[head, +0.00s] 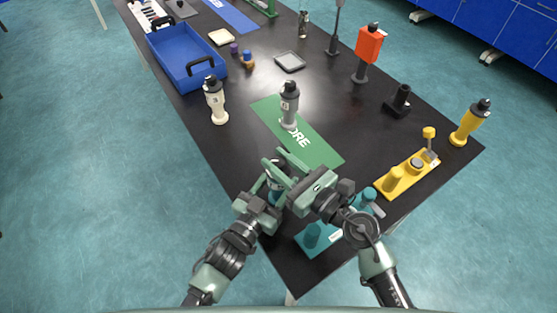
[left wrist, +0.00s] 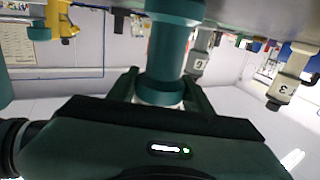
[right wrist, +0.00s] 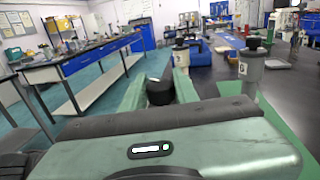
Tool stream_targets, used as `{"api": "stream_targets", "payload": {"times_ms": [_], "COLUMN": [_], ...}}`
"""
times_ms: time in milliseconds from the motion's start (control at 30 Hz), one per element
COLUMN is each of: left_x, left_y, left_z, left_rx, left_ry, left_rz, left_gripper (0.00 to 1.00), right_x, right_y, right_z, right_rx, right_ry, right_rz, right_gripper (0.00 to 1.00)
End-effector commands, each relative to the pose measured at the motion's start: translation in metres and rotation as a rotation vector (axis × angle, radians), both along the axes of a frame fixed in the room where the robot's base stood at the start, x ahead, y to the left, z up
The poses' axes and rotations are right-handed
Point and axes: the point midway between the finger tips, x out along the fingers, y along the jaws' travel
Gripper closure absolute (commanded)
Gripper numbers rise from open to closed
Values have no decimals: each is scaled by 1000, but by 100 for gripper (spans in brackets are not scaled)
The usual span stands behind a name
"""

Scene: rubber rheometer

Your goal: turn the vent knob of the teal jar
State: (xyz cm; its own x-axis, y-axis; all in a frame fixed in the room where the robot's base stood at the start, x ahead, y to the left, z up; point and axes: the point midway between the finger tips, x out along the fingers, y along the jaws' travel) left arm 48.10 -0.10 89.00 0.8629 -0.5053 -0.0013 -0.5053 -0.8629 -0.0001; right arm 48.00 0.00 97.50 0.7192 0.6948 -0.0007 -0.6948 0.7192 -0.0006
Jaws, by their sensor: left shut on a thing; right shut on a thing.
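The teal jar (head: 275,196) stands near the table's front edge in the head view, mostly hidden by my grippers. In the left wrist view its teal body (left wrist: 168,60) is between the fingers of my left gripper (left wrist: 160,92), which is shut on it. My right gripper (head: 280,166) is above the left one. In the right wrist view a black knob (right wrist: 160,91) sits between the right gripper's two green fingers, and this gripper is shut on it. The knob's turn angle cannot be told.
A green mat (head: 320,148) lies just beyond, with a grey jar (head: 289,105) on it. A white jar (head: 215,100) stands to the left. A teal stand (head: 331,241) and a yellow stand (head: 400,181) are to the right. A blue tray (head: 183,50) lies farther back.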

Motion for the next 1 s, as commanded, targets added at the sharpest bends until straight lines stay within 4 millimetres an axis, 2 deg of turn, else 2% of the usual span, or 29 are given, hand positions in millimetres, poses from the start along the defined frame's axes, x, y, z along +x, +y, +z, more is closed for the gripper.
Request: {"api": "stream_targets", "payload": {"times_ms": [400, 1000], "left_x": [-1, -1], "left_y": [-1, -2], "left_z": [1, 2], "left_rx": [-3, -2], "left_ry": [-4, -5], "left_rz": [-3, -4], "left_gripper": [97, 97], "right_x": [0, 0], "right_y": [1, -1], "right_z": [-1, -2], "right_rx": [9, -1], "right_ry": [4, 1], "right_rz": [-268, -341], "right_gripper": [100, 100]}}
